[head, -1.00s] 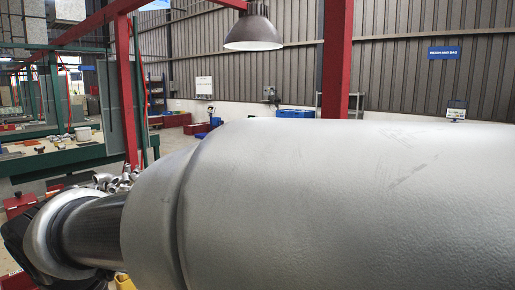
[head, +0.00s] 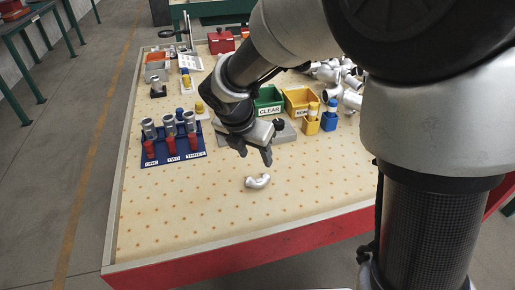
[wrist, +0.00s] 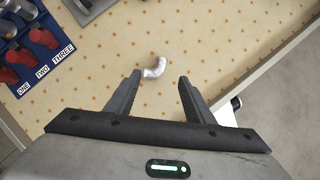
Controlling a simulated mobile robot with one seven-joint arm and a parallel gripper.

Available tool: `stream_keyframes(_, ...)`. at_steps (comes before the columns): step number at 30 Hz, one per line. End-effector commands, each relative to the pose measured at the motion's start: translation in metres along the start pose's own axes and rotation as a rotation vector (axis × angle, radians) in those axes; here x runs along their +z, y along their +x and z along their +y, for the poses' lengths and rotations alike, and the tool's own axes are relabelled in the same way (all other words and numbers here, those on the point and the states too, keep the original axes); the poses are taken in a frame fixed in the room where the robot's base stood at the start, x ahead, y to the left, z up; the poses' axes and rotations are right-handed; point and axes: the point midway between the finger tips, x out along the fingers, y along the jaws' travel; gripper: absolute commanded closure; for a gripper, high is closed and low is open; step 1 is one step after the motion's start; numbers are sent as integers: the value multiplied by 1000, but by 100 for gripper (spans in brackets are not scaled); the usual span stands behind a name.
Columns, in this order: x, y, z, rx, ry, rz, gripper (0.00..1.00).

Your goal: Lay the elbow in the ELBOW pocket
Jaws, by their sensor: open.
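The elbow (head: 257,181), a small silvery bent pipe, lies on the perforated tabletop near its front in the head view. In the wrist view the elbow (wrist: 155,68) shows at the fingertips, between them in the picture, apart from both fingers. My gripper (head: 255,154) is open and empty, pointing down above and just behind the elbow; it also shows in the wrist view (wrist: 160,77). A grey plate (head: 288,134) lies behind my gripper, partly hidden by it. I cannot read an ELBOW label or make out that pocket.
A blue rack (head: 184,159) marked ONE, TWO, THREE stands at left. A green CLEAR bin (head: 268,109), a yellow bin (head: 302,112) and a blue holder (head: 329,122) stand behind. Silvery castings (head: 350,98) are heaped at right. The tabletop around the elbow is clear.

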Motion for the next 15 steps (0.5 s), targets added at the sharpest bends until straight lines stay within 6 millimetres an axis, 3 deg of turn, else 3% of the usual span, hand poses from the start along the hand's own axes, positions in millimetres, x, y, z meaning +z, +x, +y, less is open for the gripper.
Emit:
stream_keyframes(1, -3, 17, 0, -3, 0, 3, 52)
stream_keyframes(7, -2, 59, -1, -3, 3, 2, 52)
stream_keyframes(15, 0, 84, -1, 0, 3, 0, 52)
